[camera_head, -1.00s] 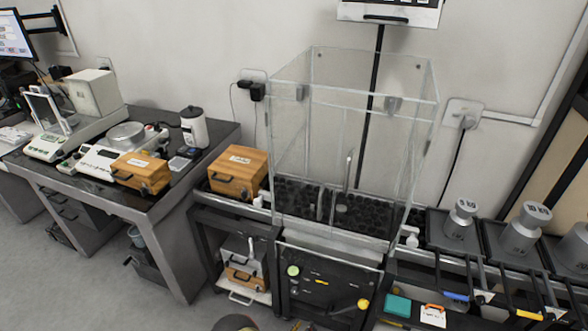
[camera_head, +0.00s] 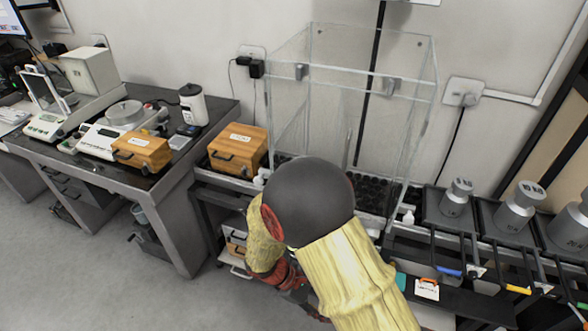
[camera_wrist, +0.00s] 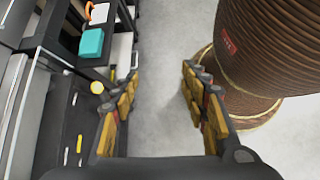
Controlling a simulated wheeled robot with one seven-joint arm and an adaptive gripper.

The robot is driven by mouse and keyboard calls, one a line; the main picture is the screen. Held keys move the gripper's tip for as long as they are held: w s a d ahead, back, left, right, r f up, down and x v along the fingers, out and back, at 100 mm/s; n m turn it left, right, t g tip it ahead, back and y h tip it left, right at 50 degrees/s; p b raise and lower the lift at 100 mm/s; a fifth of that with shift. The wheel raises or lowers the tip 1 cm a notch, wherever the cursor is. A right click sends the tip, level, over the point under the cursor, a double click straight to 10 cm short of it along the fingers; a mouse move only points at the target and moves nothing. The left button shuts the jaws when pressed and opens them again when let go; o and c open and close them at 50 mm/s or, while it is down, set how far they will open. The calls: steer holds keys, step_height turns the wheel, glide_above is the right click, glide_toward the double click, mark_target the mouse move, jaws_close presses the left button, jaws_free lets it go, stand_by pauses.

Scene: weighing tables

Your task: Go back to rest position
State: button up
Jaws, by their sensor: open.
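My gripper (camera_wrist: 160,82) is open in the wrist view, with its two yellow-and-black fingers apart and nothing between them. Grey floor (camera_wrist: 158,110) shows through the gap. In the head view my folded arm, with a dark rounded elbow and yellow sleeve, stands in front of the clear glass enclosure (camera_head: 395,105). It hides the lower front of that enclosure. My fingers cannot be made out clearly in the head view.
A wooden box (camera_head: 238,150) stands left of the enclosure, and the scale table (camera_head: 185,158) is farther left. Steel weights (camera_head: 520,207) stand at right. In the wrist view, a shelf holds a teal box (camera_wrist: 91,43) beside the gripper. Floor at lower left is open.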

steer(key=s+d+r+m+t+y+p, duration=0.1)
steer(key=s+d+r+m+t+y, duration=0.1)
steer(key=r, duration=1)
steer(key=s+d+r+m+t+y+p, duration=0.2)
steer(key=r+m, duration=0.5)
steer(key=r, duration=0.6)
steer(key=s+d+r+m+t+y+p, duration=0.1)
steer(key=s+d+r+m+t+y, duration=0.2)
steer(key=r, duration=1)
steer(key=shift+s+d+r+m+y+p, duration=0.15)
steer(key=shift+s+d+m+y+p, duration=0.35)
steer(key=shift+d+m+y, duration=0.4)
steer(key=shift+s+a, duration=0.1)
steer(key=shift+s, duration=0.05)
